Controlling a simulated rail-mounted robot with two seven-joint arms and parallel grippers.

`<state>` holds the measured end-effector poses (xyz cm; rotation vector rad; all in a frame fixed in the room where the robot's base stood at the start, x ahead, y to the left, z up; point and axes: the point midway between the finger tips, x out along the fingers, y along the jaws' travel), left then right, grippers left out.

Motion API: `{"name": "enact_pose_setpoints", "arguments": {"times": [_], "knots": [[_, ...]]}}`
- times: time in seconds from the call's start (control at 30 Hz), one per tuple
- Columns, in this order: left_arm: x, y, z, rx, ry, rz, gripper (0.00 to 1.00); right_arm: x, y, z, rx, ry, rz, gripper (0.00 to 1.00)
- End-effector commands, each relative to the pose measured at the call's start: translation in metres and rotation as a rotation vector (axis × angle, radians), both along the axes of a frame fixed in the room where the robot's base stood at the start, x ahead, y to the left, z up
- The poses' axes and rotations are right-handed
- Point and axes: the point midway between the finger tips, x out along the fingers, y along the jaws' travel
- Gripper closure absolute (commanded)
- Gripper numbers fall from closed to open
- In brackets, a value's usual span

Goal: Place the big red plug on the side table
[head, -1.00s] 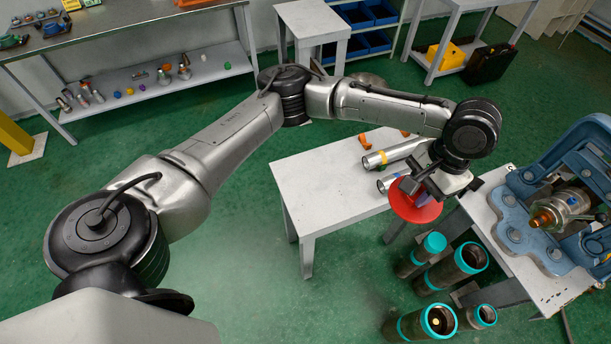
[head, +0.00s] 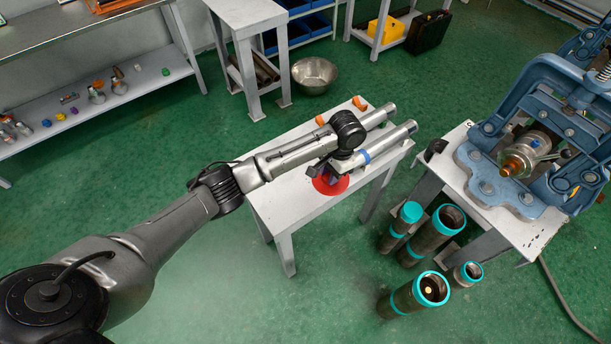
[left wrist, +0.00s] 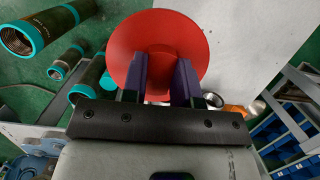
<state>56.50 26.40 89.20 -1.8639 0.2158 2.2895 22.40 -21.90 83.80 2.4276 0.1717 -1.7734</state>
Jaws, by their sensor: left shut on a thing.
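The big red plug (head: 331,184) is a round red disc with a short stem, held by my left gripper (head: 333,174). In the left wrist view the purple fingers of the gripper (left wrist: 160,78) are shut on the stem of the plug (left wrist: 158,32). The plug is over the near right part of the white side table (head: 285,206); I cannot tell whether it touches the top. The tabletop (left wrist: 240,35) also shows behind the plug in the left wrist view. My right gripper is not in view.
Two silver cylinders (head: 388,143) and orange pieces (head: 359,103) lie on the side table's far right part. Several teal-ended pipes (head: 432,236) stand on the floor to the right. A blue vise (head: 545,130) stands on another table. The side table's left part is clear.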

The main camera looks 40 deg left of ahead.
Motion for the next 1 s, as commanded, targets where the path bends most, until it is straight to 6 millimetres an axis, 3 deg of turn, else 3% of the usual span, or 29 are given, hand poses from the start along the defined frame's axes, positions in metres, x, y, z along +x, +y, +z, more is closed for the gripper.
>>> {"name": "enact_pose_setpoints", "arguments": {"times": [0.2,0.4,0.67,1.0], "knots": [[0.003,0.044,-0.028,0.001,0.001,0.003,1.0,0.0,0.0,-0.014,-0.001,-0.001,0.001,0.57],[0.005,0.065,-0.04,0.0,0.0,0.001,1.0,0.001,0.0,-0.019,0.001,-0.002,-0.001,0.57],[0.005,0.071,-0.047,-0.001,-0.001,-0.001,1.0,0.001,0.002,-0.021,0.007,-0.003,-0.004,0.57],[0.005,0.071,-0.083,0.0,0.0,-0.001,1.0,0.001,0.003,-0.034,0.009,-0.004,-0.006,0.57]]}}
